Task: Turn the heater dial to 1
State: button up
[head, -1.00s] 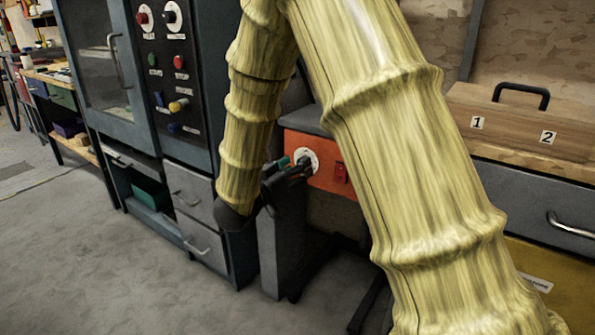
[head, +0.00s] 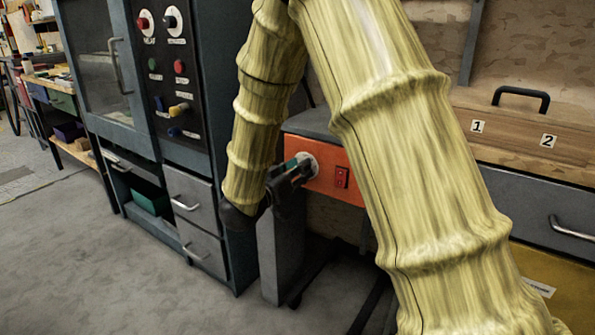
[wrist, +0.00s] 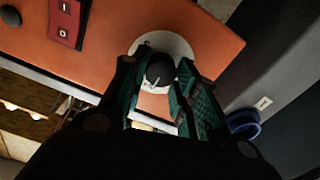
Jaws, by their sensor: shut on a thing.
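The heater is an orange-faced unit (head: 325,168) with a grey top, at the middle of the head view. Its dial is a dark round knob (wrist: 159,70) with a light pointer mark on a white round plate (wrist: 176,46). My gripper (head: 296,172) reaches the dial from the left in the head view. In the wrist view my gripper (wrist: 158,88) has its green-padded fingers on both sides of the knob, shut on it. The plate's markings are too small or hidden to read.
A red rocker switch (head: 342,177) sits right of the dial on the orange face. A dark cabinet with a control panel (head: 168,80) stands to the left. A wooden box (head: 510,125) labelled 1 and 2 is at right. Grey floor is clear at front left.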

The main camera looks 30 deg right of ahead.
jog(key=shift+m, duration=0.3)
jog(key=shift+s+f+m+p, duration=0.1)
jog(key=shift+m+p, duration=0.35)
jog(key=shift+m, duration=1.3)
jog(key=shift+s+m+p, duration=0.1)
jog(key=shift+m+p, duration=0.3)
jog(key=shift+m, duration=1.35)
jog(key=o, duration=1)
jog(key=v, duration=1.2)
